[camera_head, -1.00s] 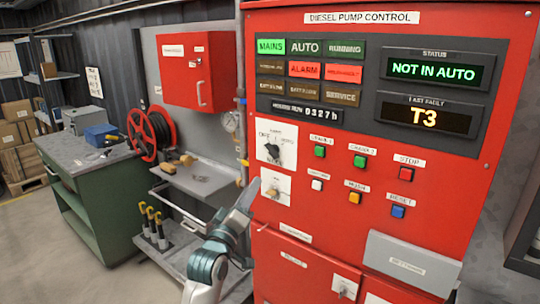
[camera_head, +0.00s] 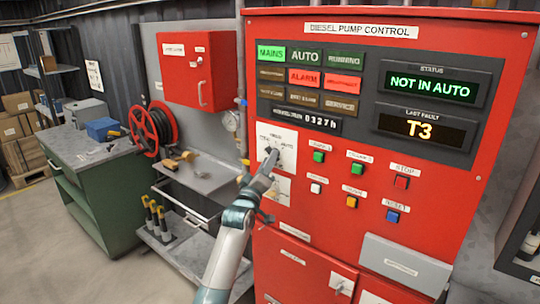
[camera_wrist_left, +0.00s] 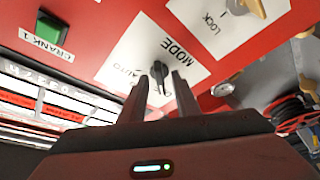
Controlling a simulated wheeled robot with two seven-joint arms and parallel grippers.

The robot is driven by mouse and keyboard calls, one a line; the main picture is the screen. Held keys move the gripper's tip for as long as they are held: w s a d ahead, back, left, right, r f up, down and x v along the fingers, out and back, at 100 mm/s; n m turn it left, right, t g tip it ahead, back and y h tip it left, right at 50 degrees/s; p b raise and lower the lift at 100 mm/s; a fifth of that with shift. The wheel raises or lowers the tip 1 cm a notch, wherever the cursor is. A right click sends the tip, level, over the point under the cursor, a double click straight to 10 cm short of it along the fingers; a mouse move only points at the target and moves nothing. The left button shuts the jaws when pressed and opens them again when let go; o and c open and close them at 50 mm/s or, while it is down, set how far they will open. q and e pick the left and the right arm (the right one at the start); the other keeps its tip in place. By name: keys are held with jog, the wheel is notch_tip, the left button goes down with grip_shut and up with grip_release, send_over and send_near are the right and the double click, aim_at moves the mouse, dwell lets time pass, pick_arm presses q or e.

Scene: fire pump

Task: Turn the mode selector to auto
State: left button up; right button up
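The mode selector is a black knob on a white plate (camera_head: 288,152) on the red pump panel. In the left wrist view the knob (camera_wrist_left: 159,69) shows just beyond and between my fingertips, under the MODE lettering, with an AUTO label beside it. My left gripper (camera_head: 269,163) reaches up to the plate and partly covers the knob in the head view. In the wrist view its fingers (camera_wrist_left: 161,85) are apart, with a gap between them. I cannot tell whether either finger touches the knob. The status display (camera_head: 428,85) reads NOT IN AUTO. My right gripper is not in view.
A second white plate with the lock switch (camera_wrist_left: 236,14) sits just below the mode plate. Green, red, white, orange and blue buttons lie to the right, including the green crank 1 button (camera_head: 319,157). A hose reel (camera_head: 153,130) and green workbench (camera_head: 95,185) stand at left.

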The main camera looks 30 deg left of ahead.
pick_arm(q)
jog(key=shift+w+a+r, duration=0.1)
jog(key=shift+w+r, duration=0.05)
jog(key=shift+w, duration=0.4)
jog(key=c, duration=0.7)
